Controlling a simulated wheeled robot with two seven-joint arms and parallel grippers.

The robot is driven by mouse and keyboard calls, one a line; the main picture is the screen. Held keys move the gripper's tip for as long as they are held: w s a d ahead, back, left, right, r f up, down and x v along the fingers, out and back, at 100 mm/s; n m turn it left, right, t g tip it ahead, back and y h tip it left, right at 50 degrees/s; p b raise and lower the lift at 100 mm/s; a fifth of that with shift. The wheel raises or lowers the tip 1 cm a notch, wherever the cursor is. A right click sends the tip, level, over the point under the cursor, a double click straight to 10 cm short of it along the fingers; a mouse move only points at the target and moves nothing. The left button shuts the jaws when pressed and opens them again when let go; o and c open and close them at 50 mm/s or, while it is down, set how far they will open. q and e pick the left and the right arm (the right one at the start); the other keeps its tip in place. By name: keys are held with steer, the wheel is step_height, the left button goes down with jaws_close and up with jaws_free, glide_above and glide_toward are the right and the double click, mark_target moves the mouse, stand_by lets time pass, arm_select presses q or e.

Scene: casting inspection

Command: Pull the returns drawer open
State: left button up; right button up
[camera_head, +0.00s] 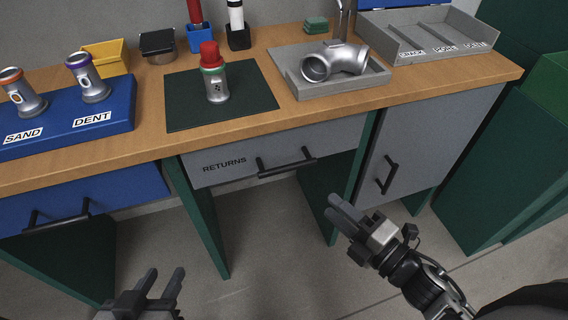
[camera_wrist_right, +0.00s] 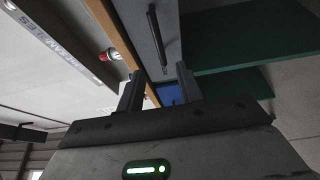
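The grey returns drawer (camera_head: 230,172), lettered RETURNS, sits shut under the wooden tabletop in the middle. Its black bar handle (camera_head: 287,163) is on the drawer front, and it also shows in the right wrist view (camera_wrist_right: 157,36). My right gripper (camera_head: 344,212) is open and empty, below and to the right of the handle and apart from it. In the right wrist view its two fingers (camera_wrist_right: 158,92) stand apart with nothing between them. My left gripper (camera_head: 160,284) is open and empty at the bottom left, low in front of the bench.
A blue drawer (camera_head: 90,202) with a black handle is at left; a grey cupboard door (camera_head: 425,145) with a handle is at right. On the tabletop (camera_head: 260,48) are a green mat with a red-capped part, a blue stand and a grey tray holding a pipe casting.

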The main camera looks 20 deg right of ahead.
mark_target(290, 170)
steer(key=x, duration=1.4)
steer(key=shift+w+a, duration=0.1)
steer(key=shift+w, duration=0.1)
steer(key=shift+c, duration=0.4)
jaws_close()
